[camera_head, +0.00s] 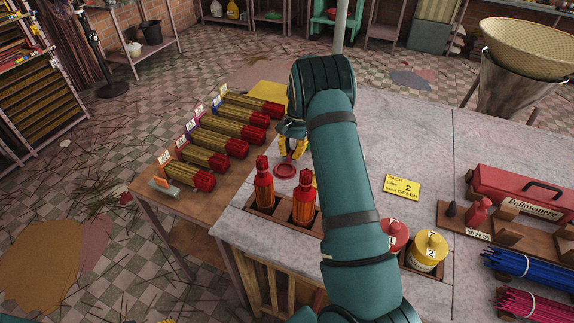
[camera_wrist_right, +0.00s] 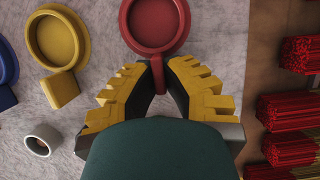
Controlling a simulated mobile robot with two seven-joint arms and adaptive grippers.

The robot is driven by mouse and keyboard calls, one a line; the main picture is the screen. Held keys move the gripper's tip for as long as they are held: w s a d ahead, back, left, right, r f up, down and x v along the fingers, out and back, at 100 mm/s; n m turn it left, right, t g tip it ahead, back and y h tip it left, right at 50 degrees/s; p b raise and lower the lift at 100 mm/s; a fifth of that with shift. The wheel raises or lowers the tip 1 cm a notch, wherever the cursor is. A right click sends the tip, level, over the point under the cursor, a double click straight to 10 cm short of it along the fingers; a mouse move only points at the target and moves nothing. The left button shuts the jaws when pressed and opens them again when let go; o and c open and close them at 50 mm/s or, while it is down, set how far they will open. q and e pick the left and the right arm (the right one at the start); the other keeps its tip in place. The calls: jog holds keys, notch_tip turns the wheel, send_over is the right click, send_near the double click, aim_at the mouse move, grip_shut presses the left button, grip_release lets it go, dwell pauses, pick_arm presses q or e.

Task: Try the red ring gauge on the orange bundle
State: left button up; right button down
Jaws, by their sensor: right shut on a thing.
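The red ring gauge (camera_head: 286,169) is a round ring with a short handle. My right gripper (camera_head: 291,146) is shut on that handle. In the right wrist view the red ring (camera_wrist_right: 128,22) extends beyond the fingertips (camera_wrist_right: 158,78), over the pale stone top. I cannot tell whether the ring touches the stone. A yellow speck at the bottom edge may be my left gripper.
A yellow ring gauge (camera_wrist_right: 36,40), part of a blue one (camera_wrist_right: 6,75) and a small grey cup (camera_wrist_right: 42,140) lie near the gripper. Red-tipped bundles (camera_head: 235,130) lie on the wooden table at left. A yellow tin (camera_head: 427,251) and red toolbox (camera_head: 520,195) are at right.

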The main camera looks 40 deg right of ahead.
aim_at(289, 154)
jog(key=shift+r, duration=0.1)
dwell(0.3)
jog(key=shift+r+p, duration=1.85)
jog(key=shift+r, duration=0.55)
